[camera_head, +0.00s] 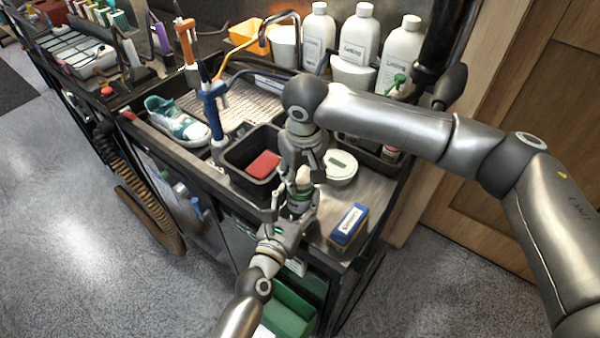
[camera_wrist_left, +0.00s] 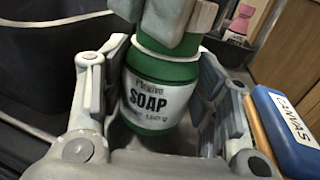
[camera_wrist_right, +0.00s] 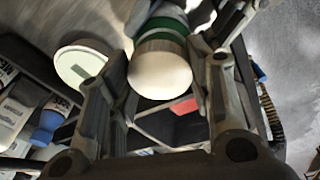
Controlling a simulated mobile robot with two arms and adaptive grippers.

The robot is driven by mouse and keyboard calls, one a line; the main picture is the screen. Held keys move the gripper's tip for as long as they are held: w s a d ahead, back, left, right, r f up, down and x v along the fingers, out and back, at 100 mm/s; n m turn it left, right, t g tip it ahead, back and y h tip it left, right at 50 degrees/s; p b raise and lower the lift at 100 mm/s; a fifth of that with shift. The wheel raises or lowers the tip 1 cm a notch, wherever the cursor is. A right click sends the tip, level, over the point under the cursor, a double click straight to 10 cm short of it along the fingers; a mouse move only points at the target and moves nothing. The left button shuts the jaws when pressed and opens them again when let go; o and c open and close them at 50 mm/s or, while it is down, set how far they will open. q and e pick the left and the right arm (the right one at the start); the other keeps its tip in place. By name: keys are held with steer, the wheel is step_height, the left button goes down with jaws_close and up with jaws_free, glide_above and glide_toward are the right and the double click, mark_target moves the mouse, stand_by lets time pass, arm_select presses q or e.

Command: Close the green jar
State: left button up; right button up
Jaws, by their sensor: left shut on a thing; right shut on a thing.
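The green jar (camera_wrist_left: 160,95) has a white SOAP label and stands upright in the left wrist view. In the head view the jar (camera_head: 301,198) is partly covered by both grippers, near the counter's front edge. My left gripper (camera_head: 296,206) is shut around its body from the front. My right gripper (camera_head: 304,178) comes from above and is shut on the white lid (camera_wrist_right: 160,70). In the left wrist view the lid (camera_wrist_left: 198,14) is at the jar's mouth, partly hidden by the right fingers. I cannot tell how firmly it is seated.
A white round tub (camera_head: 341,167) stands right of the jar. A blue-topped CANVAS brush (camera_head: 349,224) lies nearer the front right. A dark bin (camera_head: 236,155) with a red sponge (camera_head: 263,165) is at left. White bottles (camera_head: 358,42) line the back.

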steer(key=shift+s+d+f, duration=0.1)
steer(key=shift+s+f, duration=0.05)
steer(key=shift+f, duration=0.4)
steer(key=shift+s+f, duration=0.15)
steer(key=shift+f, duration=0.4)
stand_by(0.5)
steer(key=o, duration=0.8)
steer(key=shift+d+r, duration=0.1)
steer(key=shift+w+r, duration=0.2)
steer(key=shift+r, duration=1)
steer(key=shift+w+r, duration=0.15)
steer(key=shift+r, duration=1.05)
steer(key=shift+c, duration=0.3)
